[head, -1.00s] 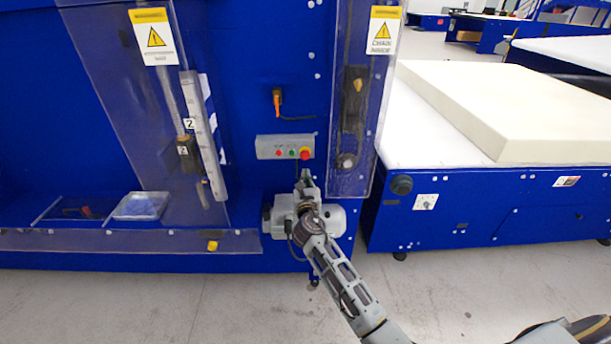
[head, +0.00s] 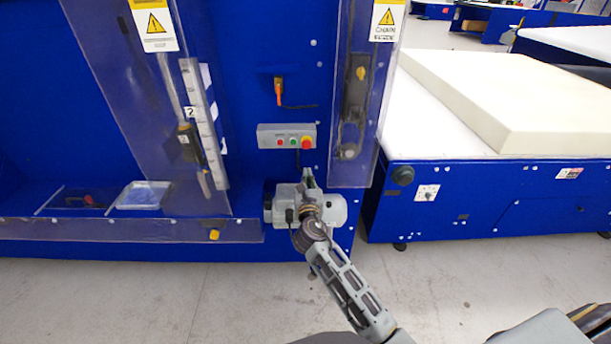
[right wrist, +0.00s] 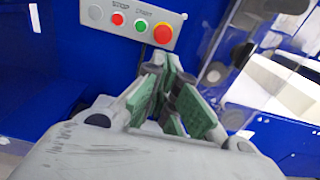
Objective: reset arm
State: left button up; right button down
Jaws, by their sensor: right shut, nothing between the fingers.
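My right gripper (head: 308,176) is shut and empty in front of the blue machine, a little below the grey control box (head: 267,137). In the right wrist view the green-padded fingers (right wrist: 167,92) meet just below the same box (right wrist: 97,12), apart from it as far as I can tell. The box carries a red button (right wrist: 117,19), a green button (right wrist: 141,25) and a larger red knob (right wrist: 163,34). My right arm runs down to the lower right of the head view. My left gripper is in neither view.
An orange-handled switch (head: 278,90) sits above the box. Clear guards with warning signs (head: 388,20) stand on both sides. A tray (head: 142,195) lies at the lower left. A foam block (head: 490,95) rests on the table at right. Grey floor (head: 200,300) is open in front.

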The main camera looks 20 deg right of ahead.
jog(key=s+f+m+g+y, duration=0.1)
jog(key=s+f+m+g, duration=0.15)
jog(key=f, duration=0.95)
jog(key=s+f+m+g+y, duration=0.15)
jog(key=s+f+m, duration=0.25)
jog(key=f, duration=0.7)
jog(key=s+f+m+g+y, duration=0.1)
jog(key=s+f+m+g, duration=0.2)
jog(key=f, duration=0.9)
jog(key=s+d+f+m+g, duration=0.2)
jog(key=s+f+m+g, duration=0.35)
jog(key=s+f, duration=1.1)
jog(key=s+d+f+m+g, duration=0.1)
jog(key=s+f+m, duration=0.4)
jog(key=s, duration=0.6)
jog(key=s+d+f+m+g+y, duration=0.1)
jog(key=s+f+m, duration=0.4)
jog(key=s, duration=0.6)
jog(key=s+d+f+m+g, duration=0.1)
jog(key=s+f+m, duration=0.4)
jog(key=s, duration=0.6)
jog(key=shift+d+f+g, duration=0.2)
jog(key=shift+d+g, duration=0.2)
jog(key=shift+g, duration=0.05)
jog(key=shift+y, duration=0.25)
